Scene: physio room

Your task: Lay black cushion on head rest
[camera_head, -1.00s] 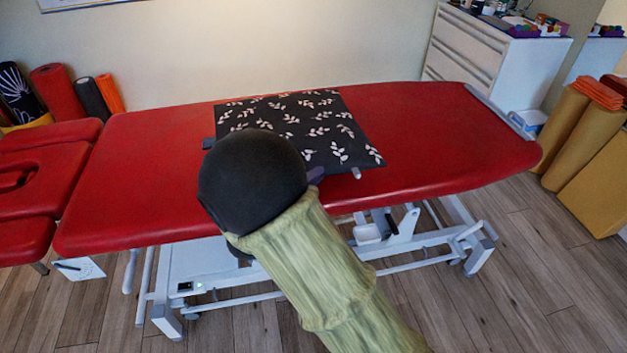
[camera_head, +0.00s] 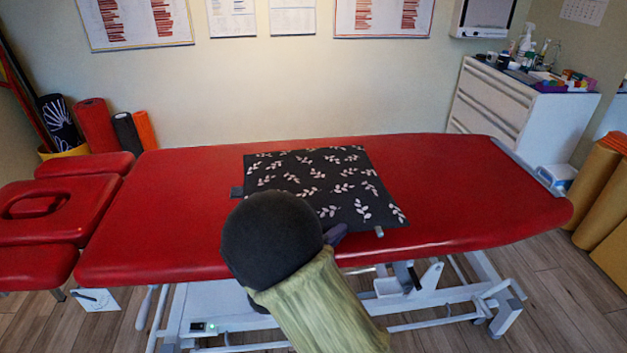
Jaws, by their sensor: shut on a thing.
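The black cushion (camera_head: 320,181), patterned with pale leaves, lies flat-looking over the middle of the red treatment table (camera_head: 480,190). The head rest (camera_head: 60,212) is the red padded section with a face hole at the table's left end, bare on top. My gripper (camera_head: 336,234) is at the cushion's near edge and shut on it. The dark round wrist of my arm hides most of the fingers and the cushion's near left part. Whether the cushion touches the table or hangs just above it, I cannot tell.
The red table top left of the cushion is clear. Rolled mats (camera_head: 97,127) stand behind the head rest by the wall. A white drawer cabinet (camera_head: 500,105) with bottles on it stands at the back right. Tan rolls (camera_head: 598,185) are at the far right.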

